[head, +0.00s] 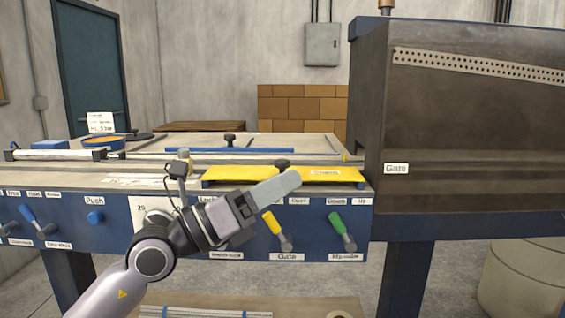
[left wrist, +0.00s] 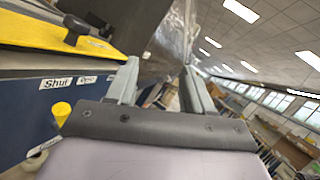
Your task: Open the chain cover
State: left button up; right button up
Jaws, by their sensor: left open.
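The long yellow cover (head: 330,174), which looks like the chain cover, lies flat along the front edge of the machine table. A black knob (head: 282,164) stands on it. My left gripper (head: 285,184) is open and empty, pointing right in front of the cover, and its fingers hide part of the cover's front edge. In the left wrist view the two grey fingers (left wrist: 160,88) are apart with nothing between them. The yellow cover (left wrist: 40,37) and its black knob (left wrist: 76,28) show there at upper left, apart from the fingers. My right gripper is not in view.
The blue front panel (head: 310,247) below the cover carries a yellow lever (head: 272,224) and a green lever (head: 341,227) close to my left gripper. A big dark metal housing (head: 470,120) stands at right. A blue bar (head: 230,150) lies across the table behind the cover.

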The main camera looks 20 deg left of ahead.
aim_at(283, 160)
pick_arm(q)
jog(key=w+a+y, duration=0.1)
jog(key=w+y, duration=0.1)
jog(key=w, duration=0.1)
jog(key=w+a+m+y+p, duration=0.1)
jog(key=w+y, duration=0.1)
jog(key=w, duration=0.2)
jog(key=w+a+y, duration=0.1)
jog(key=w+y, duration=0.1)
jog(key=w, duration=0.1)
jog(key=shift+w+a+r+m+t+y+p, duration=0.15)
jog(key=shift+a+r+m+t+y+p, duration=0.15)
jog(key=shift+r+y+p, duration=0.1)
jog(key=shift+x, duration=0.95)
jog(key=shift+f, duration=0.15)
grip_shut()
